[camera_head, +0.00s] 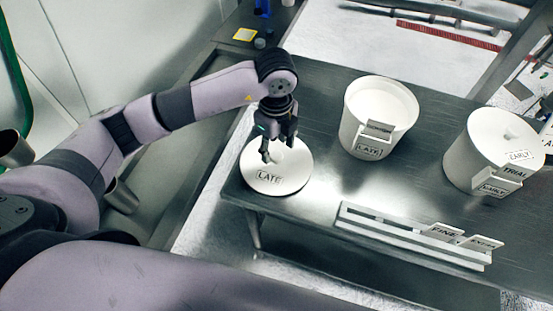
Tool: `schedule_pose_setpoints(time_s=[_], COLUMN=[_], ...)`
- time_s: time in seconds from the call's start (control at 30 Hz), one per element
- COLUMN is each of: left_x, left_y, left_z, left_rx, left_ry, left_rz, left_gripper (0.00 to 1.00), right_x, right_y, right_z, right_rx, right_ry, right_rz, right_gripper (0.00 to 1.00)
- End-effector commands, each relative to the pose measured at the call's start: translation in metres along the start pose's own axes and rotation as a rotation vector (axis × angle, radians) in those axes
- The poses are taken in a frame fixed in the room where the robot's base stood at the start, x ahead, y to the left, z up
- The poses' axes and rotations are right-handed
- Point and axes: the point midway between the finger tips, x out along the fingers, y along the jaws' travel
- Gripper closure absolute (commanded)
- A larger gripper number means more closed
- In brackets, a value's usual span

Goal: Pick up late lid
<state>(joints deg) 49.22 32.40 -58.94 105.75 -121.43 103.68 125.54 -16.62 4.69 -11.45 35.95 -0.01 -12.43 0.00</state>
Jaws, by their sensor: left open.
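The late lid (290,183) is a round white disc with a "LATE" label on its front part. It lies at the left end of the dark table. My left gripper (276,150) is open and points down over the lid's middle, with its fingers around or just above the centre, where a knob may be hidden. I cannot tell whether the fingers touch it. The late container (354,131) is a white open bucket with a "LATE" label, standing to the right of the lid. My right gripper is not in view.
A lidded white container (462,158) labelled "EARLY" stands at the right on the table (310,90). A long white card rack (385,229) with small cards lies along the front edge. Small items sit at the table's far left corner. The table is clear between lid and bucket.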

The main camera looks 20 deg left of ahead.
Motion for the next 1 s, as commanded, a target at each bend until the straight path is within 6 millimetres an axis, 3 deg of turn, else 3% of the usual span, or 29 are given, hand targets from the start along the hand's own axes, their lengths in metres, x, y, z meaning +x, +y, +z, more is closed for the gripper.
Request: schedule_pose_setpoints(time_s=[0.13,0.3,0.57,1.0], left_x=[0.02,0.041,0.045,0.044], left_y=[0.0,-0.001,-0.002,-0.002], left_z=[0.0,0.0,0.0,0.0], left_rx=[-0.002,-0.001,0.0,0.0], left_ry=[0.0,0.0,0.0,0.0], left_rz=[0.007,0.003,0.001,0.001], left_gripper=[0.49,0.49,0.49,0.79], right_x=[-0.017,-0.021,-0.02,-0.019], right_y=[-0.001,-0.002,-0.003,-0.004], right_z=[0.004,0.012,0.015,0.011], right_rx=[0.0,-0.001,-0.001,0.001], right_ry=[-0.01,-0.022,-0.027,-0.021], right_rz=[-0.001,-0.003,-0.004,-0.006], right_gripper=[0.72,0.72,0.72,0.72])
